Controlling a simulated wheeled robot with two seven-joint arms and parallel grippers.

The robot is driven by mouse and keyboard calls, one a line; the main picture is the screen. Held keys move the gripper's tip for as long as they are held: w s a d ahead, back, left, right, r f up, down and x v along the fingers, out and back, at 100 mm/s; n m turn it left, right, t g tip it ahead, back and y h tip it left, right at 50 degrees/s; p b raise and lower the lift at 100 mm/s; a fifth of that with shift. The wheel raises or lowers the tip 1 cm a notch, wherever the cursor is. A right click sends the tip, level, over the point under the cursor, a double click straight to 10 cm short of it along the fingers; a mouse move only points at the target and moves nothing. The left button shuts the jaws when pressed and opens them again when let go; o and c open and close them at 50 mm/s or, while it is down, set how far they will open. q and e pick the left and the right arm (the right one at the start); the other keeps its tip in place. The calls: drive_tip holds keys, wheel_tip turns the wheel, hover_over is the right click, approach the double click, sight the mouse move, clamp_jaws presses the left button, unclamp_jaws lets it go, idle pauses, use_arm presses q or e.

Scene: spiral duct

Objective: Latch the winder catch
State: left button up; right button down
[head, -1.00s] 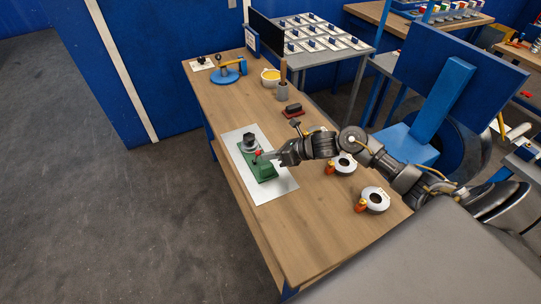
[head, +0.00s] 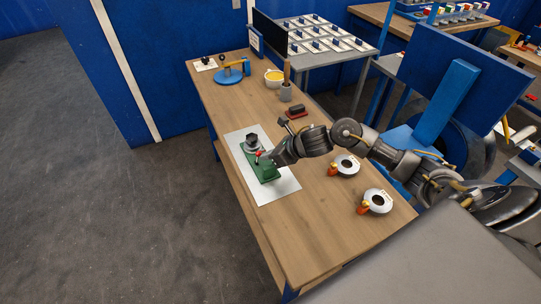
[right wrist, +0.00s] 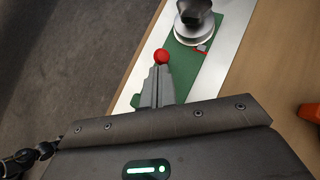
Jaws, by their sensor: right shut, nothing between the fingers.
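The winder is a green base (head: 264,167) with a grey round spool and dark knob (head: 252,142) on top, set on a white plate (head: 284,188) on the wooden table. A red ball (head: 258,154), seemingly the catch's knob, stands at its near-left side. My right gripper (head: 264,160) is shut and empty, its tips at the red ball. In the right wrist view the shut fingers (right wrist: 158,78) point at the red ball (right wrist: 161,56), touching or nearly so. The spool (right wrist: 194,25) and a small red-edged mark (right wrist: 202,48) lie beyond. My left gripper is out of view.
A red-and-black block (head: 297,111), a grey cup (head: 285,92), a yellow bowl (head: 273,77) and a blue round stand (head: 228,76) are farther back. The table's front end is clear.

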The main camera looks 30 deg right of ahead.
drive_tip(key=shift+a+r+h, duration=0.1)
drive_tip(key=shift+a+h, duration=0.25)
drive_tip(key=shift+h, duration=0.05)
drive_tip(key=shift+a+b, duration=0.25)
drive_tip(key=shift+b, duration=0.15)
drive_tip(key=shift+a+r, duration=0.1)
drive_tip(key=shift+r, duration=0.2)
drive_tip(key=shift+r+p, duration=0.5)
drive_tip(key=shift+r, duration=0.15)
drive_tip(key=p+v, duration=0.4)
drive_tip(key=v, duration=0.6)
